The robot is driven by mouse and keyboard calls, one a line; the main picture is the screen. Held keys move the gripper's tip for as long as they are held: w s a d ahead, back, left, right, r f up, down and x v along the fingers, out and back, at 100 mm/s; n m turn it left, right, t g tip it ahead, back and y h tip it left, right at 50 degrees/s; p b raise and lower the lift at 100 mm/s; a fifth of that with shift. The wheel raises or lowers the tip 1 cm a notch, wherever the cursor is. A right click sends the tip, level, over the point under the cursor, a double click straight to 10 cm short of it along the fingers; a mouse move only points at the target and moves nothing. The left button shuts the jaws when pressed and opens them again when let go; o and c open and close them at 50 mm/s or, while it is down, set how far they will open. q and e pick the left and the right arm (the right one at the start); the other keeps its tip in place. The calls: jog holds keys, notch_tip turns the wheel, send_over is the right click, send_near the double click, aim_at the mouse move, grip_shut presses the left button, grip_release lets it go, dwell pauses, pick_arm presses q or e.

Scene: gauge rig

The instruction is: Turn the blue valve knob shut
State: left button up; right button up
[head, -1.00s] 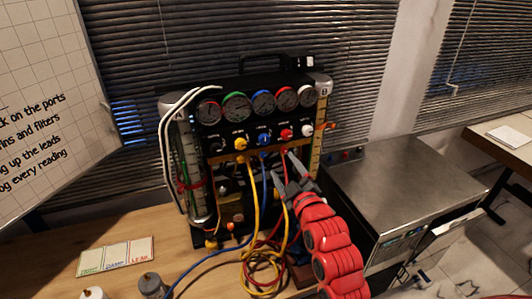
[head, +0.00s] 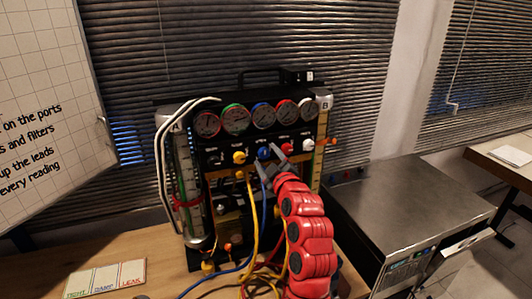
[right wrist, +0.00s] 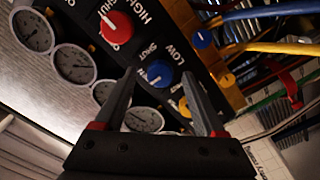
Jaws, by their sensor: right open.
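The blue valve knob (head: 263,153) sits on the black front panel of the gauge rig, between the yellow knob and the red knob. My right gripper (head: 268,159) is open right in front of it. In the right wrist view the blue knob (right wrist: 160,73) shows between the two spread fingertips of the right gripper (right wrist: 159,75), with one finger on each side. I see no clear contact, and the depth gap is hard to tell. My left gripper is not in view.
A yellow knob (head: 239,157) and a red knob (head: 285,147) flank the blue one closely. Round gauges (head: 263,115) line the panel above. Yellow, blue and red hoses hang below the panel. A steel-topped unit (head: 400,205) stands to the right.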

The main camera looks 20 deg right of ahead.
jog(key=shift+w, duration=0.65)
jog(key=shift+c, duration=0.4)
grip_shut()
